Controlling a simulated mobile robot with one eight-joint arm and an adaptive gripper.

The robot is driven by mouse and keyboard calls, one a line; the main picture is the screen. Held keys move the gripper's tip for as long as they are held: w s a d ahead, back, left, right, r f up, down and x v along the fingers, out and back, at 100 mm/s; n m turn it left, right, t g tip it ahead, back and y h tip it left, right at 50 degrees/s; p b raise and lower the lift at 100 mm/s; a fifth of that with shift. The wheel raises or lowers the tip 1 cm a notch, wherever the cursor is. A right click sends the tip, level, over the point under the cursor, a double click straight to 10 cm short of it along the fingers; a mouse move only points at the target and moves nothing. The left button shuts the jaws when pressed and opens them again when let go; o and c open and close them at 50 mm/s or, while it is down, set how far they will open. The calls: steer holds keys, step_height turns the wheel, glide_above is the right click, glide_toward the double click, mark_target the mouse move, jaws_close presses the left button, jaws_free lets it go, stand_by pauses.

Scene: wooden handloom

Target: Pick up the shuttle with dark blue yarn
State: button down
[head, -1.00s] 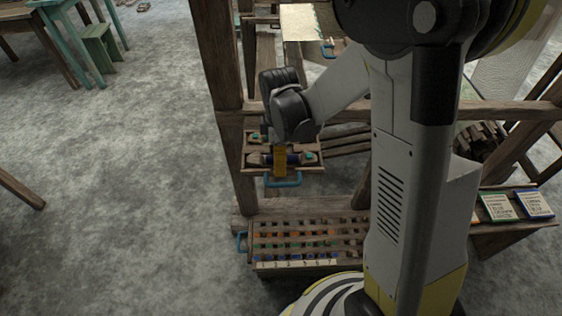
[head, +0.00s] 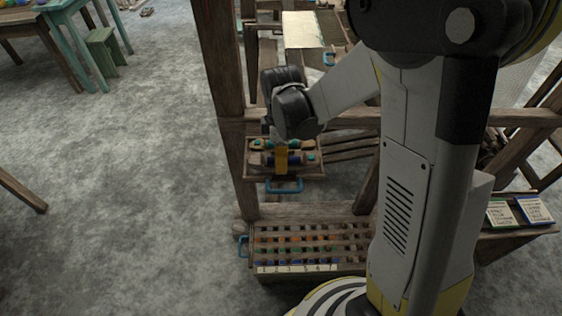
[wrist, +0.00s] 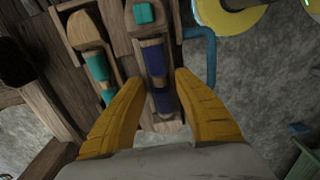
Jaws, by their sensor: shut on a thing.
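The shuttle with dark blue yarn (wrist: 153,58) is a wooden shuttle with dark blue windings and a teal square at one end. In the wrist view it runs between the two yellow fingers of my gripper (wrist: 158,82), which is shut on it. In the head view my gripper (head: 281,168) points down over the small wooden tray, with the dark blue yarn (head: 268,160) showing beside the finger. I cannot tell whether the shuttle is clear of the tray. A shuttle with teal yarn (wrist: 98,66) lies to its left in the wrist view.
The tray has a blue handle (head: 285,187) at its front. The loom's wooden post (head: 226,100) stands close on the left. Below is a rack of coloured pegs (head: 310,243) with numbered labels. Cards (head: 534,210) lie at the right. Open floor lies to the left.

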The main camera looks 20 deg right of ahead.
steer(key=shift+r, duration=0.7)
steer(key=shift+d+r+p, duration=0.2)
steer(key=shift+r+p, duration=0.1)
steer(key=s+d+r+p, duration=0.3)
steer(key=d+r, duration=0.3)
steer(key=d, duration=0.4)
steer(key=shift+s+d+r, duration=0.2)
steer(key=shift+s, duration=0.4)
